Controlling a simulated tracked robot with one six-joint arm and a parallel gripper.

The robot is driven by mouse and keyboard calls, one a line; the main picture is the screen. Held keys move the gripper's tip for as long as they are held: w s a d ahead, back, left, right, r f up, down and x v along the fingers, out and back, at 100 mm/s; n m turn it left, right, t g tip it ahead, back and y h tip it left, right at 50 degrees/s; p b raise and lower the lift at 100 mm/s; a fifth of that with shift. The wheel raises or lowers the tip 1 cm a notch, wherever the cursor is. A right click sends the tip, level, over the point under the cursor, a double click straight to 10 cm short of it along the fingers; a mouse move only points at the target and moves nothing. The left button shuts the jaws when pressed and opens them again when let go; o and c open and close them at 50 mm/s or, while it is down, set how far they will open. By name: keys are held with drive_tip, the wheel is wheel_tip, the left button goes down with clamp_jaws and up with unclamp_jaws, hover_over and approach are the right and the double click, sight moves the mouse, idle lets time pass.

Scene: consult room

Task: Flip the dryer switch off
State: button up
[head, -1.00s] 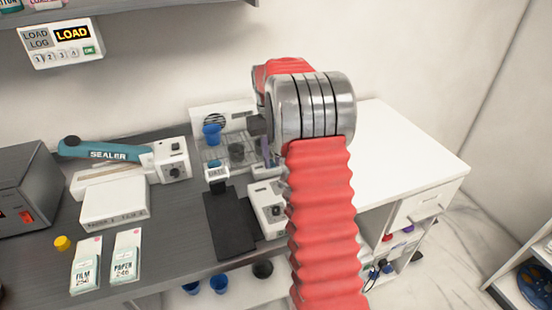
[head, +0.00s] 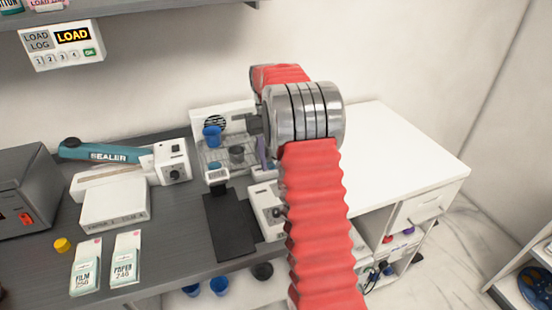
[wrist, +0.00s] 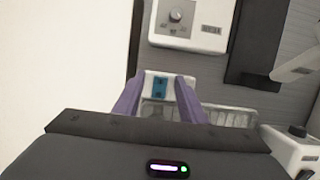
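The dryer (head: 238,112) is a white unit with a round fan grille and a wire rack, against the wall in the head view. In the wrist view, a small white block with a blue switch (wrist: 159,88) shows between my fingers; I cannot tell which way the switch is set. My gripper (wrist: 161,79) has two purple fingers, apart, with nothing held between them. In the head view, a purple finger of my gripper (head: 262,153) shows at the right of the rack, partly hidden by my arm. Contact with the switch cannot be told.
A white box with a dial (wrist: 178,16) stands close by, beside a black mat (head: 230,225). A blue cup (head: 212,135) and a dark cup (head: 237,154) are at the rack. The sealer (head: 110,154) is left. The white countertop (head: 400,155) at right is clear.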

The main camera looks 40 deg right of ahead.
drive_tip(key=shift+w+r, duration=0.2)
drive_tip(key=shift+r, duration=0.25)
drive_tip(key=a+v, duration=0.1)
drive_tip(key=v, duration=1.1)
drive_tip(key=shift+d+r, duration=0.35)
drive_tip(key=shift+d, duration=0.2)
